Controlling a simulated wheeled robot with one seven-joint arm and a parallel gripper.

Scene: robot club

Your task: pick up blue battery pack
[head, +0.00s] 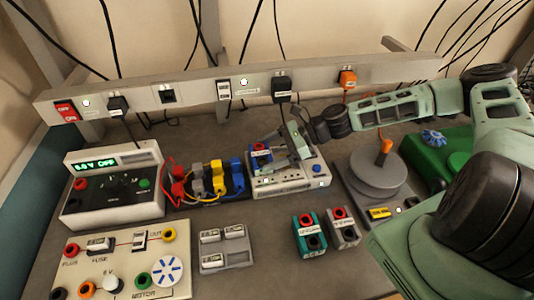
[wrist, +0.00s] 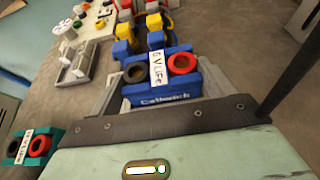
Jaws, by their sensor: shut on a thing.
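The blue battery pack (head: 260,155) has a white label and a red and a black round terminal on top. In the wrist view the blue battery pack (wrist: 188,88) fills the upper middle, its label reading "6V LiFe". My gripper (head: 286,147) is shut on it, above the white charger-like unit (head: 291,184) in the head view. My gripper partly hides the pack there. I cannot tell whether the pack touches the unit.
A teal pack (head: 309,236) and a grey pack (head: 343,229) stand on the bench in front. Colored plugs (head: 213,180) are to the left, a round grey stand (head: 380,178) to the right. A power strip (head: 200,94) runs behind.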

